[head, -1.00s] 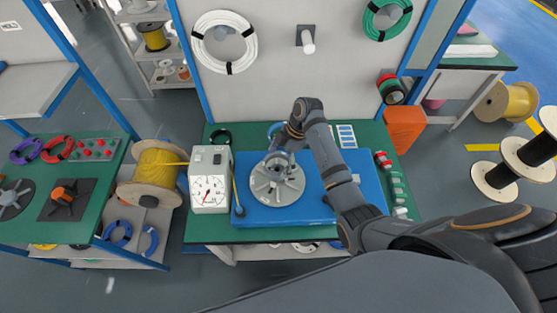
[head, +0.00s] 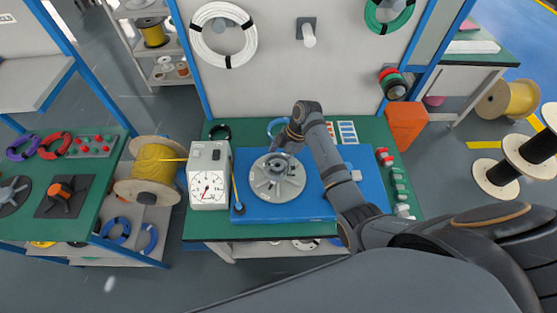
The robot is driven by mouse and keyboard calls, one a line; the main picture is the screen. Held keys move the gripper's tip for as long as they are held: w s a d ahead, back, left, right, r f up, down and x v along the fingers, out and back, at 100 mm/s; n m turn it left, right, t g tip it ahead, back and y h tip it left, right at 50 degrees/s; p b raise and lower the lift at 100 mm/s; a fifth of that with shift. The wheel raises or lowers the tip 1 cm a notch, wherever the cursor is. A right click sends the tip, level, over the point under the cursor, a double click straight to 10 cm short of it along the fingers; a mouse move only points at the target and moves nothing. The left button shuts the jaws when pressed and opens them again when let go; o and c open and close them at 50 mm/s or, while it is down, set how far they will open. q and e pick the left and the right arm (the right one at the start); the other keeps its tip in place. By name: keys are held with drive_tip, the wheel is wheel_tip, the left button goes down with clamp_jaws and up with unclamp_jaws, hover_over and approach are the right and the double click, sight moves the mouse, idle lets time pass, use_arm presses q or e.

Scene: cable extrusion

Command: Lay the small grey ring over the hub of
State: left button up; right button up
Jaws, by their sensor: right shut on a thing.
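A grey slotted disc (head: 288,189) with a raised hub lies on a blue plate (head: 320,203) on the green workbench. My right gripper (head: 279,160) reaches down from my right arm to the back side of the hub. Its fingers are small and dark here, and it is shut on the small grey ring (head: 277,166), which shows as a small round shape at the hub. I cannot tell whether the ring rests on the hub or is held just above it. My left gripper is not in view.
A white gauge box (head: 209,178) stands left of the plate. A blue ring (head: 277,127) lies behind my right gripper. Red and green parts (head: 390,170) line the bench's right side, and an orange bin (head: 405,124) stands beyond. A yellow spool (head: 155,172) stands left.

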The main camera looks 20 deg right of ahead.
sight(281, 164)
drive_tip(key=shift+f+b, duration=0.65)
drive_tip(key=shift+f, duration=0.7)
drive_tip(key=shift+f, duration=0.5)
drive_tip(key=o, duration=0.8)
wheel_tip(281, 164, up, 8)
drive_tip(key=p, duration=0.8)
drive_tip(key=shift+r, duration=0.15)
